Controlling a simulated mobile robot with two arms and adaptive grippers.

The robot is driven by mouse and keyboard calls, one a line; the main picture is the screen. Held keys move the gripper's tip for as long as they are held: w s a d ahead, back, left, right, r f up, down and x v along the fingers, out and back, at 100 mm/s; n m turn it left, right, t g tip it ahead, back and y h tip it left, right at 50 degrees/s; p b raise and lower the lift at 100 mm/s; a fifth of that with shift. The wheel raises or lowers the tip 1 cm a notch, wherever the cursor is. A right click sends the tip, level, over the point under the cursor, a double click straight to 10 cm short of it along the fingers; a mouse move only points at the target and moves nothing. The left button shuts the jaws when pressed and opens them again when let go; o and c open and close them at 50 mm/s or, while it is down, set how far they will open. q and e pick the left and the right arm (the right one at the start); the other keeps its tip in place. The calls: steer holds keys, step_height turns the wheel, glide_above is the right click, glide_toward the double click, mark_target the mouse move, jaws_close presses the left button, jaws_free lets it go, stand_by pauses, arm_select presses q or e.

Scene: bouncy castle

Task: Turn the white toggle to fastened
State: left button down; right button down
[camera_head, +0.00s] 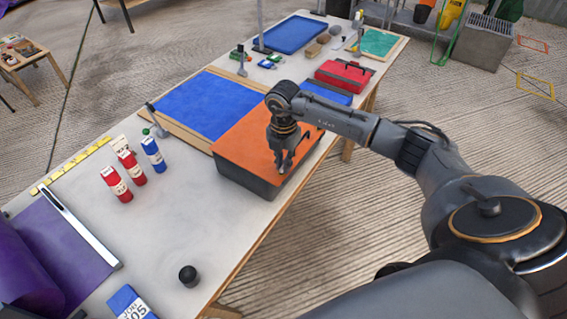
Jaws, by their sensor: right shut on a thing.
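A dark grey box with an orange lid (240,148) stands on the near half of the long table. My right gripper (284,169) points down at the box's right front edge, over the lid's rim. Its fingers are closed together on something small there. I cannot make out the white toggle as a separate shape; the fingers cover that spot, and whether it is turned cannot be seen. My left gripper is not in view.
Red and blue cans (131,167) stand left of the box, and a black knob-like object (188,275) is at the near edge. A blue panel (208,103) lies behind the box. A red toolbox (344,76) is farther back. Bare table lies in front of the cans.

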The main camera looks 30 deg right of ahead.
steer(key=n+b, duration=0.2)
steer(key=n, duration=0.2)
steer(key=shift+f+b, duration=0.15)
steer(key=shift+b, duration=0.15)
steer(key=n+b, duration=0.3)
steer(key=n, duration=0.2)
steer(key=n+b, duration=0.2)
steer(key=n, duration=0.2)
steer(key=shift+n+b, duration=0.35)
steer(key=shift+n, duration=0.05)
steer(key=shift+r+n+b, duration=0.2)
steer(key=shift+n+b, duration=0.5)
steer(key=shift+n, duration=0.9)
steer(key=c, duration=1.4)
jaws_free()
